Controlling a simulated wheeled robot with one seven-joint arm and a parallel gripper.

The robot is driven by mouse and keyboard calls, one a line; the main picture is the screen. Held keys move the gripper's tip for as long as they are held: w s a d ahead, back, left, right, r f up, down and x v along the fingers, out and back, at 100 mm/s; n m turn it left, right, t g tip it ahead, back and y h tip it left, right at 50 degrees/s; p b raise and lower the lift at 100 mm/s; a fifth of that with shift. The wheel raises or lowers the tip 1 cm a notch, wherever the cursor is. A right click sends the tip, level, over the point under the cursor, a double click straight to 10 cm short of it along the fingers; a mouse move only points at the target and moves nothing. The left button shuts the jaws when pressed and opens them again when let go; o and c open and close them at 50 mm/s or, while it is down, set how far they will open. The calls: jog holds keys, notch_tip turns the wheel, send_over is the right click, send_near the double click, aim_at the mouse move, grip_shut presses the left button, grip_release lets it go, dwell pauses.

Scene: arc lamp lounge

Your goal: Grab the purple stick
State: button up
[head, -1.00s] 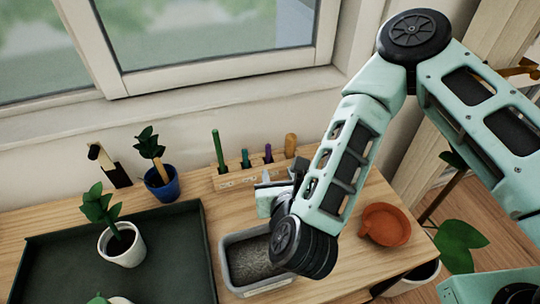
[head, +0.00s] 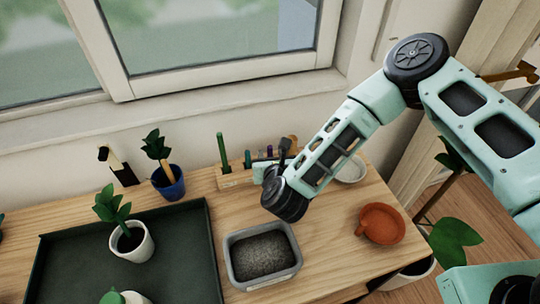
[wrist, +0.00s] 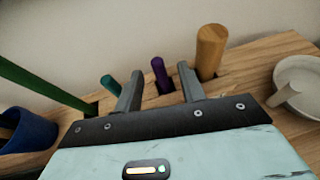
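The purple stick (wrist: 158,72) stands upright in a slot of a wooden holder (head: 228,181) by the wall. In the wrist view it shows between the two fingers of my gripper (wrist: 160,69), with a gap on each side. My gripper is open and empty; its fingers point toward the holder. In the head view my gripper's wrist partly covers the holder and the sticks, so contact with the purple stick cannot be told there.
A teal stick (wrist: 110,84) and a green stick (wrist: 40,82) stand left of the purple one, and a thick wooden stick (wrist: 210,50) right. A blue pot (head: 170,188), grey tub (head: 262,282), orange dish (head: 382,224) and white bowl (wrist: 300,85) are around.

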jog(key=shift+w+f, duration=0.15)
jog(key=shift+w, duration=0.15)
grip_shut()
